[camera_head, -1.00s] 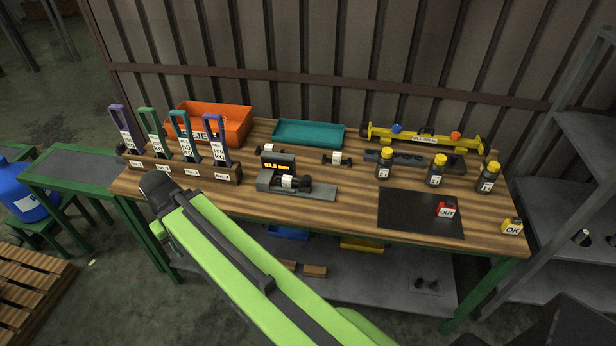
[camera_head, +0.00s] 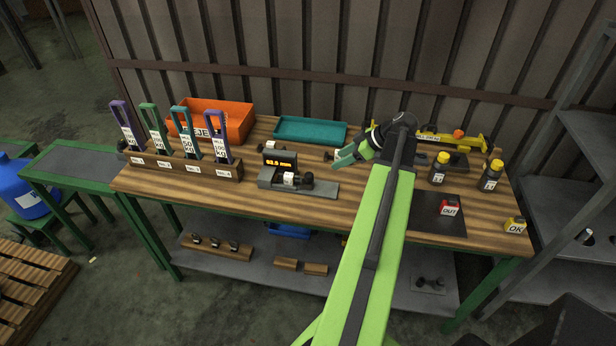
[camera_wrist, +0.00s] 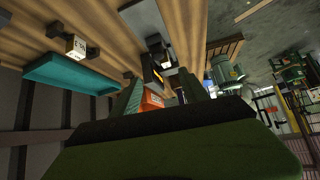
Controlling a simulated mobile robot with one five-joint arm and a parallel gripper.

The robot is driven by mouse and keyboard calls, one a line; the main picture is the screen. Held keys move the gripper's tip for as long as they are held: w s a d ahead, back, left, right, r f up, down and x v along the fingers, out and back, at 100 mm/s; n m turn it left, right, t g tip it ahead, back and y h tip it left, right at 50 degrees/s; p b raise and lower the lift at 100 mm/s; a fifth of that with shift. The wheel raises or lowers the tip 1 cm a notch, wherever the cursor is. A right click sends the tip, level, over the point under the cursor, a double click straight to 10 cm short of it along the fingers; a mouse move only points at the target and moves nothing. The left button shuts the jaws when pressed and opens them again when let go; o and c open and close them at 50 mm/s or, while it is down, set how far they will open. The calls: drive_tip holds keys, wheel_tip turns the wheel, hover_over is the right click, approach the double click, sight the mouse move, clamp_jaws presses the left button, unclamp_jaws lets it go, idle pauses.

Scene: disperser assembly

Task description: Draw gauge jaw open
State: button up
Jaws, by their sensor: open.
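The gauge (camera_head: 298,186) sits on the middle of the wooden bench. It has a grey base, a black display (camera_head: 279,160) with orange digits too small to read surely, and a dark knobbed jaw part (camera_head: 307,181). A white-labelled piece (camera_head: 289,179) lies at the jaw. My gripper (camera_head: 338,158) is open and empty, above the bench to the right of the gauge and apart from it, pointing left.
A teal tray (camera_head: 310,121) and an orange bin (camera_head: 250,121) stand at the back. A rack (camera_head: 190,166) of tall tagged shackles stands left of the gauge. Yellow-capped bottles (camera_head: 438,175), the OUT block (camera_head: 448,208) and OK block (camera_head: 515,226) are at right. Bench front near the gauge is clear.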

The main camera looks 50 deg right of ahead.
sight(311, 175)
drive_tip(key=b+x, duration=0.4)
drive_tip(key=x, duration=0.1)
drive_tip(key=b+x, duration=0.4)
drive_tip(key=x, duration=0.2)
drive_tip(key=b+x, duration=0.4)
drive_tip(key=x, duration=0.1)
drive_tip(key=shift+d+f, duration=0.25)
drive_tip(key=shift+f, duration=0.1)
drive_tip(key=shift+w+a+f, duration=0.1)
drive_tip(key=shift+w+a, duration=0.05)
drive_tip(key=shift+w, duration=0.15)
drive_tip(key=shift+c, duration=0.4)
clamp_jaws()
